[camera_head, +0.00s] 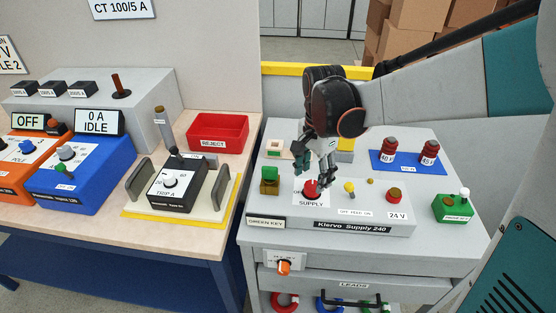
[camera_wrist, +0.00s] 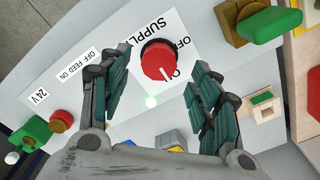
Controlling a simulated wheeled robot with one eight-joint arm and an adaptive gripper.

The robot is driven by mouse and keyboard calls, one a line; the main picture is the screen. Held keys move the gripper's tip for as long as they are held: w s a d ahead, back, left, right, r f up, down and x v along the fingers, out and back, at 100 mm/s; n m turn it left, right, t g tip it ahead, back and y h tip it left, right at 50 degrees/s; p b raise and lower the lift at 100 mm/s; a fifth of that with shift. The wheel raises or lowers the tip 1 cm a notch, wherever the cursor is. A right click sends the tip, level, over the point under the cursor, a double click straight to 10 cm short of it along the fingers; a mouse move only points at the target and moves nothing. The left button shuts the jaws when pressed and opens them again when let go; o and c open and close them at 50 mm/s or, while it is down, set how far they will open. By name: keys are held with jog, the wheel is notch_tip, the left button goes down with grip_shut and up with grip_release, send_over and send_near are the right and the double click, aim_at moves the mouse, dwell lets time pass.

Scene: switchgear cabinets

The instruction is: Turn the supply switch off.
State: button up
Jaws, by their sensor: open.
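The supply switch (camera_head: 312,189) is a red rotary knob with a white pointer mark, on a white plate labelled SUPPLY on the grey Klervo Supply 240 panel (camera_head: 365,226). In the wrist view the red knob (camera_wrist: 159,61) sits near the top centre, with part of the ON/OFF lettering covered. My gripper (camera_head: 318,168) is above and just behind the knob, pointing down. In the wrist view my gripper (camera_wrist: 158,92) has its teal-padded fingers spread on both sides of the knob, with clear gaps. It is open and empty.
A green key block (camera_head: 269,181) stands left of the knob. A yellow toggle (camera_head: 349,188) and a red-brown button (camera_head: 394,195) are to its right. A green box (camera_head: 454,207) and a blue mat (camera_head: 408,163) with red cylinders lie further right. A tester (camera_head: 177,184) stands on the left bench.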

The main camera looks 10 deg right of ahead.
aim_at(312, 185)
jog(key=shift+f+b, duration=0.5)
jog(key=shift+f, duration=1.5)
jog(key=shift+c, duration=0.2)
jog(key=c, duration=1)
